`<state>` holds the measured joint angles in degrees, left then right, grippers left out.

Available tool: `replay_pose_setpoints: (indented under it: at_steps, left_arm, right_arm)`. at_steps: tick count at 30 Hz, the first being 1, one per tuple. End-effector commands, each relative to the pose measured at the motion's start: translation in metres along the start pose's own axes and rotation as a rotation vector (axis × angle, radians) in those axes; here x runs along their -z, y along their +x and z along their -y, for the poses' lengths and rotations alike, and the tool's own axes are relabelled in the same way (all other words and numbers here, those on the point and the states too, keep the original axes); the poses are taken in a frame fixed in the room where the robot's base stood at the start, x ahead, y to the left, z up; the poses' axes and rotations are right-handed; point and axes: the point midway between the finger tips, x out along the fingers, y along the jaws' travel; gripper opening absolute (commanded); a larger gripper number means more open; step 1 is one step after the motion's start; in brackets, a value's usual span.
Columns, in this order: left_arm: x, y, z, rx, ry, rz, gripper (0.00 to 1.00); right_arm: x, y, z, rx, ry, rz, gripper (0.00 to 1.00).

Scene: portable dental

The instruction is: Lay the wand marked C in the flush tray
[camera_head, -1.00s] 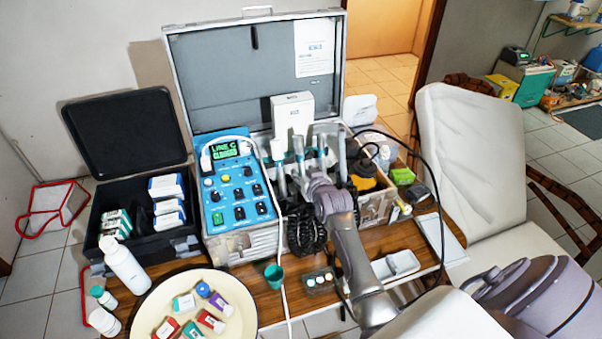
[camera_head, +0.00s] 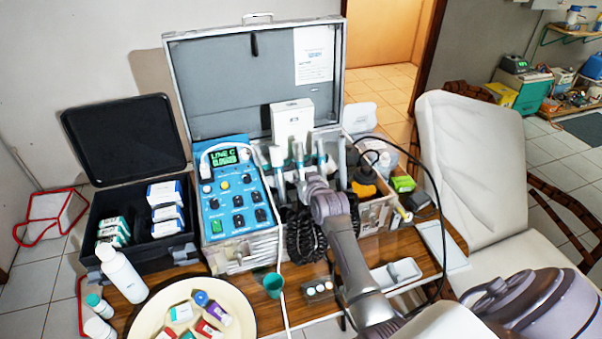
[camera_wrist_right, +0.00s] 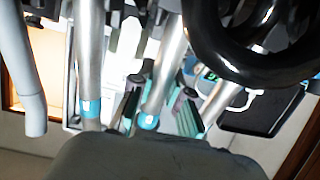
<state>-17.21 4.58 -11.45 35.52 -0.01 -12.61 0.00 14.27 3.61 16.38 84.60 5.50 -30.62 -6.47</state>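Several silver wands with teal bands (camera_head: 277,158) stand upright in the open case, right of the blue console. I cannot read a C on any of them. My right gripper (camera_head: 298,176) is among the wands, partly hidden by its own arm. A white tray with a recess (camera_head: 393,274), perhaps the flush tray, lies on the table in front of the case. My left gripper is out of view.
The blue console (camera_head: 236,195) displays "LINE C". Black coiled hoses (camera_head: 301,228) hang below the wands. A teal cup (camera_head: 273,285), a cream basin (camera_head: 246,318) with small boxes and a white bottle (camera_head: 122,272) crowd the front. A black cable loops at right.

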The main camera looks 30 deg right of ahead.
Motion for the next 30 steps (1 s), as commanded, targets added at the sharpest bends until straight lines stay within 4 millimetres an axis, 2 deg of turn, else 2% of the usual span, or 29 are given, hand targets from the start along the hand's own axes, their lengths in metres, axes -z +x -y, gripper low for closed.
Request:
replay_pose_setpoints:
  at_steps: [13,30]
  left_arm:
    - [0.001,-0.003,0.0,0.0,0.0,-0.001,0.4]
    - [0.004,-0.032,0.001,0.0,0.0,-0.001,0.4]
  right_arm:
    - [0.004,0.0,0.0,0.0,0.0,0.0,0.0]
    - [0.044,-0.001,0.0,0.0,0.0,-0.001,0.0]
